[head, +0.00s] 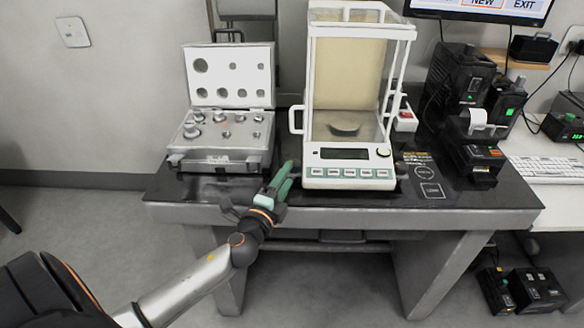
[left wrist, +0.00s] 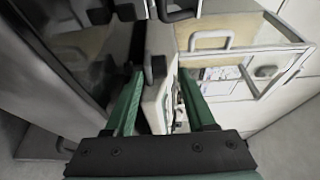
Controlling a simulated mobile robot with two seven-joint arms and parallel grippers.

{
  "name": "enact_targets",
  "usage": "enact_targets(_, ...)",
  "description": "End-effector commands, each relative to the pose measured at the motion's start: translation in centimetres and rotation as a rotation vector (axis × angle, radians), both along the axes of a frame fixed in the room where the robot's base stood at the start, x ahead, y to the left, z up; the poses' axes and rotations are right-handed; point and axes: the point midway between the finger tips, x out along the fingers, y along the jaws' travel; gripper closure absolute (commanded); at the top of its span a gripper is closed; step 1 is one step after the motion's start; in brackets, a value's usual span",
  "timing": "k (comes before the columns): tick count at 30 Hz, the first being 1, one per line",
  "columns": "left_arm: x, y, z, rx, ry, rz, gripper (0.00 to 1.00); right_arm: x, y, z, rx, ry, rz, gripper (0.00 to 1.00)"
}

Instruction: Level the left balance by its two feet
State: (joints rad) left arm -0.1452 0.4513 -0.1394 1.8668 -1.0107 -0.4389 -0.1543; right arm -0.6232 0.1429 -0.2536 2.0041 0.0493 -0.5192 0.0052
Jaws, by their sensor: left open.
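The left balance (head: 350,156) is a white and cream weighing balance with a tall glass draft shield, a display and a row of green buttons on its front. It stands on the dark table. A dark foot knob (head: 402,170) shows at its front right corner. My left gripper (head: 284,176) has green fingers and is at the balance's front left corner, open. In the left wrist view the fingers (left wrist: 158,78) stand apart, with a small dark knob (left wrist: 155,68) between or just beyond their tips; I cannot tell whether they touch it. The balance's side handle (left wrist: 210,38) shows there too. The left foot is hidden in the head view.
An open case of weights (head: 212,158) stands left of the balance. A black printer (head: 478,150) and other dark devices stand to the right. The table's front edge (head: 370,217) runs below the gripper.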

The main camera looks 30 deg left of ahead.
Motion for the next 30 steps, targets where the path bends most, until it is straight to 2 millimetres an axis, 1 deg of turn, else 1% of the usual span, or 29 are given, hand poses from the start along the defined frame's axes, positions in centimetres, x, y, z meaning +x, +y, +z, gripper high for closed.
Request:
enact_targets(1,0.8,0.1,0.1,0.001,-0.002,0.0,0.45,-0.1,-0.1,0.0,-0.001,0.002,-0.001,0.45)
enact_targets(3,1.7,0.3,0.1,0.001,-0.002,0.0,0.45,-0.2,-0.1,-0.1,-0.002,0.006,-0.002,0.45)
enact_targets(9,3.4,0.6,0.0,0.0,0.0,-0.001,0.45,-0.6,-0.2,-0.4,-0.004,0.015,-0.003,0.45)
enact_targets(13,3.7,0.7,-0.1,0.0,0.001,-0.001,0.45,-0.7,-0.2,-0.5,-0.004,0.018,-0.003,0.45)
enact_targets(20,3.8,0.7,-0.1,0.0,0.001,-0.001,0.45,-0.7,-0.3,-0.5,-0.005,0.019,-0.004,0.45)
enact_targets(23,3.8,0.7,0.0,0.0,0.001,-0.001,0.54,-0.7,-0.3,-0.5,-0.005,0.019,-0.004,0.45)
enact_targets(30,3.8,0.7,0.0,0.0,0.001,-0.001,0.81,-0.6,-0.3,-0.5,-0.004,0.017,-0.004,0.45)
